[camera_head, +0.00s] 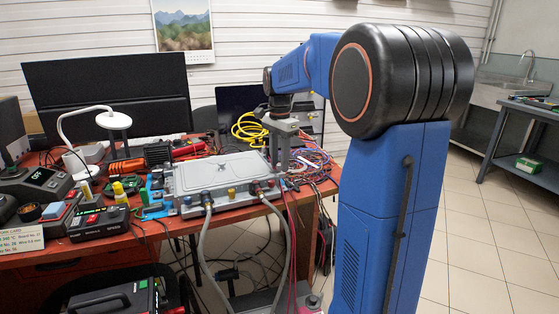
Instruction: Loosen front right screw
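A grey metal box (218,172) with a raised lid lies at the front of the table. Two grey hoses (204,240) run from connectors on its front face down past the table edge. My gripper (281,168) points down at the box's right side, close to its front right corner. Whether it touches the box or holds anything I cannot tell, and its fingers are too small to read. The front right screw cannot be made out; red and dark fittings (262,188) sit at that corner.
The brown table (60,262) is crowded with a white lamp (113,121), a soldering station (42,180), a black meter (98,222) and yellow cable (249,128). Thin red and dark wires hang at the right edge. Tiled floor is open at right, before a sink bench (512,90).

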